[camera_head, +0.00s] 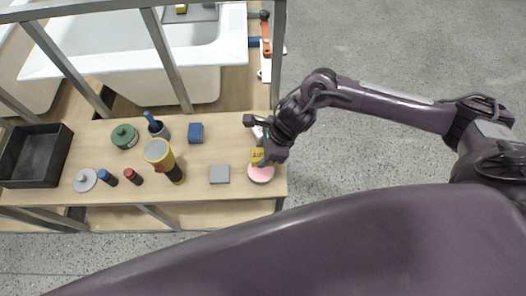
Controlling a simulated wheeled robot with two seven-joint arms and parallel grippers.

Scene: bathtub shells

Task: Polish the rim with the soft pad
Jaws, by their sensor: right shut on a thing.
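A white bathtub shell with a broad pale rim (233,50) lies at the upper left, behind the bench. My right gripper (258,152) is over the bench's right end, pointing down and shut on a small yellow block (257,157). A pink round pad (261,174) is directly below the block, at the bench's right end. It looks like the soft pad, but I cannot tell whether the block is fixed to it or whether it rests on the wood. The fingertips are partly hidden by the gripper body. My left gripper is out of view.
The wooden bench (100,190) carries a black tray (60,160), a green round tin (124,137), a yellow-and-black tool (160,155), a blue block (196,132), a grey square (219,174) and small bottles. Metal posts (166,58) stand before the tub. Grey floor lies right.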

